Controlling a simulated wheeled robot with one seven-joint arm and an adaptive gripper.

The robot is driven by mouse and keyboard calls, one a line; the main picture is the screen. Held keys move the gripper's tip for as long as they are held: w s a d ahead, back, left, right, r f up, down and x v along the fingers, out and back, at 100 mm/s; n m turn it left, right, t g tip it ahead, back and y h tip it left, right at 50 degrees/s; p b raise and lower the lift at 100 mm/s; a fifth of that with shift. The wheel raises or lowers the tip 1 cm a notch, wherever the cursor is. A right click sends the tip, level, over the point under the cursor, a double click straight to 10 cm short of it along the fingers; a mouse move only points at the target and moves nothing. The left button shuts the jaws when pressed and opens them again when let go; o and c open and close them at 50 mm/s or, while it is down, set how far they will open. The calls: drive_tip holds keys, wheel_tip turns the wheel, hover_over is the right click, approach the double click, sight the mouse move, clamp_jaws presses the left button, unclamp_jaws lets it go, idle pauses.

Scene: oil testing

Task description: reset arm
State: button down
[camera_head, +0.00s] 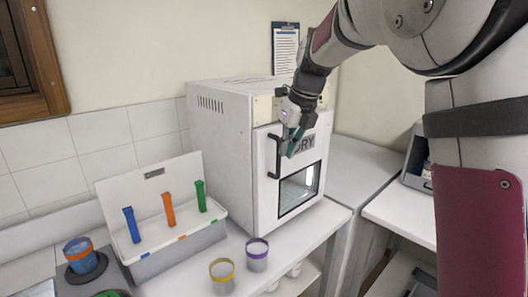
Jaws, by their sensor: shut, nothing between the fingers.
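My arm comes in from the upper right and reaches to the front of a white oven-like box (230,150) marked "DRY". My gripper (291,152) is shut and empty, pointing down in front of the door (262,205), close to the dark handle (272,158). I cannot tell whether it touches the handle. The door looks closed and has a window (299,190) with a bright interior.
A white case (150,195) with blue, orange and green tubes stands on the left. Beakers with yellow (222,275) and purple (257,254) rims stand near the table's front edge. A clipboard (285,48) hangs behind.

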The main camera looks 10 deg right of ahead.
drive_tip(key=s+d+f+n+t+h, duration=0.1)
drive_tip(key=s+n, duration=3)
drive_tip(key=s, duration=0.3)
drive_tip(key=shift+s+f+t+h, duration=0.15)
drive_tip(key=shift+t+h, duration=0.15)
